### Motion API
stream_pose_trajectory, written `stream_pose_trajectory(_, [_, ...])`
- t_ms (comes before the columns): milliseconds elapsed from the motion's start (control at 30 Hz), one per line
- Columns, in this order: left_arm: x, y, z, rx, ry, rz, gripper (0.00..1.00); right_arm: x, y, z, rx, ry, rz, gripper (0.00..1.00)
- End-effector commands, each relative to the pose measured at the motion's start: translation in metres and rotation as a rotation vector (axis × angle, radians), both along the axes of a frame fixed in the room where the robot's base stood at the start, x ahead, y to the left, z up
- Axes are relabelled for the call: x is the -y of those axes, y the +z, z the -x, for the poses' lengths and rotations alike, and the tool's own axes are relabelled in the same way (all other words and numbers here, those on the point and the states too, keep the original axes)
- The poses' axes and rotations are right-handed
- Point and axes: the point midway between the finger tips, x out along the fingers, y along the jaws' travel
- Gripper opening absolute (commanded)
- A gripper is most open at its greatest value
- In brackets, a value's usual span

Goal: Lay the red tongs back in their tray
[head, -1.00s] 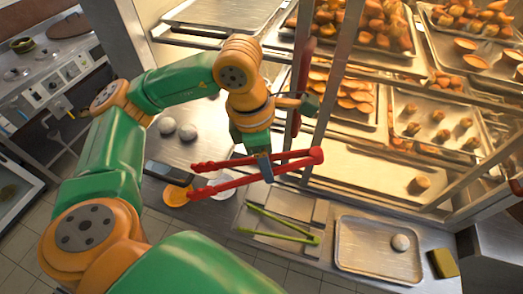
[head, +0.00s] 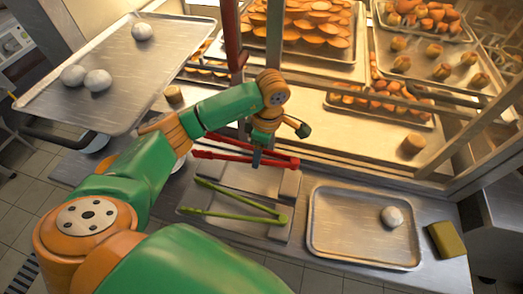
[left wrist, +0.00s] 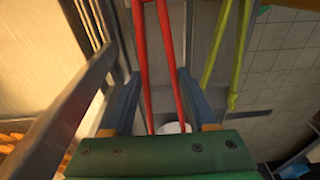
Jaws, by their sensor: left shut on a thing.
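My left gripper (head: 257,158) is shut on the red tongs (head: 220,154) and holds them near the back edge of the grey tongs tray (head: 262,185). In the left wrist view, the gripper (left wrist: 156,88) has its blue fingers on either side of the red tongs (left wrist: 166,45), whose two arms spread apart. The green tongs (head: 240,209) lie across the front part of the tray, in front of the red ones. I cannot tell whether the red tongs touch the tray. My right gripper is not in view.
A metal tray (head: 335,247) with one pale ball (head: 391,216) stands right of the tongs tray, beside a yellow-green sponge (head: 446,240). A glass-fronted pastry case (head: 375,165) rises behind. A large tray (head: 140,75) with several pale balls is at upper left.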

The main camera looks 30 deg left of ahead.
Motion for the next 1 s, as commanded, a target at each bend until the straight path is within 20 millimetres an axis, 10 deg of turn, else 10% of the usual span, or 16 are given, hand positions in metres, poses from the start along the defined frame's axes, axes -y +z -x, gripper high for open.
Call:
stream_pose_trajectory(600, [0.001,-0.078,0.000,0.001,0.001,0.002,0.51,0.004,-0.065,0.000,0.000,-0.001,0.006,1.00])
stream_pose_trajectory(967, [0.001,-0.081,0.000,0.001,0.001,0.002,0.51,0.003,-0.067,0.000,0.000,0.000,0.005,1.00])
stream_pose_trajectory(1000, [0.001,-0.081,0.000,0.001,0.001,0.002,0.68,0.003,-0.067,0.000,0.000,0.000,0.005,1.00])
